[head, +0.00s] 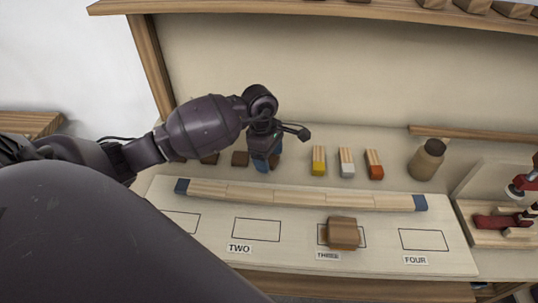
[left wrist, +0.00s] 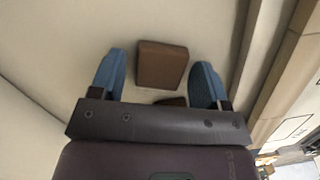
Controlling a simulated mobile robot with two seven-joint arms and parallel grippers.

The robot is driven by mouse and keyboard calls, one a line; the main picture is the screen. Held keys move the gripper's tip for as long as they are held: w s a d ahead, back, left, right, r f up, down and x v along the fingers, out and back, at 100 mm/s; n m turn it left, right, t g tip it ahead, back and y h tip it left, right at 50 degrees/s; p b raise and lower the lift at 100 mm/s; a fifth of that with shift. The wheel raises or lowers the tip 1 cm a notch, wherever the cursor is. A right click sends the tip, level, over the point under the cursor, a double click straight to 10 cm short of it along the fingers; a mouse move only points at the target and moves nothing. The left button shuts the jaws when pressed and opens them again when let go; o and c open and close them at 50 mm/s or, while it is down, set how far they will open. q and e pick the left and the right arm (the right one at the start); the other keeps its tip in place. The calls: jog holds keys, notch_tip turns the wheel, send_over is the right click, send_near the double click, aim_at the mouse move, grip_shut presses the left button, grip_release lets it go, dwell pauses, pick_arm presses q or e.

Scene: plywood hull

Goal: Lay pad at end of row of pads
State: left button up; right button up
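My left gripper (head: 265,163), with blue fingertips, points down at the right end of this row. In the left wrist view the gripper (left wrist: 158,75) is open; a brown pad (left wrist: 162,63) lies between and beyond its fingertips, with gaps on both sides. Another pad (left wrist: 171,101) is mostly hidden by the gripper body. My right gripper is not in view.
A wooden rail (head: 300,195) with blue ends runs in front. A brown block (head: 342,231) sits on the THREE outline; the TWO (head: 257,230) and FOUR (head: 423,239) outlines are empty. Colour-tipped blocks (head: 346,162) and a jar (head: 427,160) stand to the right.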

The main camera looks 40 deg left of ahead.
pick_arm(q)
jog(key=shift+r, duration=0.15)
notch_tip(320, 180, up, 12)
jog(key=a, duration=0.1)
jog(key=shift+a+p, duration=0.35)
jog(key=shift+p, duration=0.05)
jog(key=shift+s, duration=0.2)
dwell(0.5)
